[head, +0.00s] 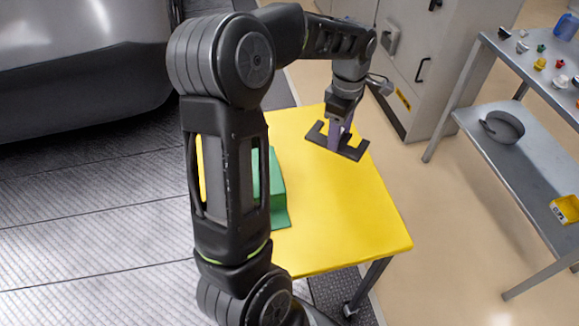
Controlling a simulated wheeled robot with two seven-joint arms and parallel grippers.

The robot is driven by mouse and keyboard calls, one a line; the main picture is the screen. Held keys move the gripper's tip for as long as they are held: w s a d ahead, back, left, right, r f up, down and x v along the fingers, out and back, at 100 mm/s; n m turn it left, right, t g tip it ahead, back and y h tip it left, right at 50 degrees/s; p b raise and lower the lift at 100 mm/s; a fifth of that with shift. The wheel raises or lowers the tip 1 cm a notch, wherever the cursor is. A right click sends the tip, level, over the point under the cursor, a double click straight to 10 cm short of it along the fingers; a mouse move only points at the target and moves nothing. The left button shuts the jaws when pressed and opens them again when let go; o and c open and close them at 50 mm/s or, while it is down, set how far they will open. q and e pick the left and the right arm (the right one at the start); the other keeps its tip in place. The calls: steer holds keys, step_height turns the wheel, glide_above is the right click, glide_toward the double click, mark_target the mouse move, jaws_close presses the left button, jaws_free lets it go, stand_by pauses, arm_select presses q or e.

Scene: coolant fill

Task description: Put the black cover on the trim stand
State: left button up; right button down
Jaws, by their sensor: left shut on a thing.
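The black cover (352,151) is a flat dark plate with notched edges, over the far right part of the yellow table. My left gripper (338,137) points down with its purple fingers shut on the cover. I cannot tell whether the cover touches the table top or hangs just above it. A green stand-like piece (278,201) with a low foot sits on the table, left of the cover; it may be the trim stand. My left arm hides much of it. My right gripper is not in view.
The yellow table (345,215) is clear between the green piece and its front right corner. A grey shelf (530,150) at the right holds small coloured caps, a dark round pan (502,127) and a yellow bin (566,209). A grey cabinet (425,50) stands behind; a vehicle is upper left.

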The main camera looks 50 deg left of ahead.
arm_select(q)
glide_above(334, 169)
steer(key=shift+f+p, duration=0.3)
steer(key=shift+f, duration=2.8)
steer(key=shift+f, duration=0.1)
step_height(334, 169, down, 3)
steer(key=shift+f, duration=0.1)
steer(key=shift+f+p, duration=0.2)
steer(key=shift+p, duration=0.1)
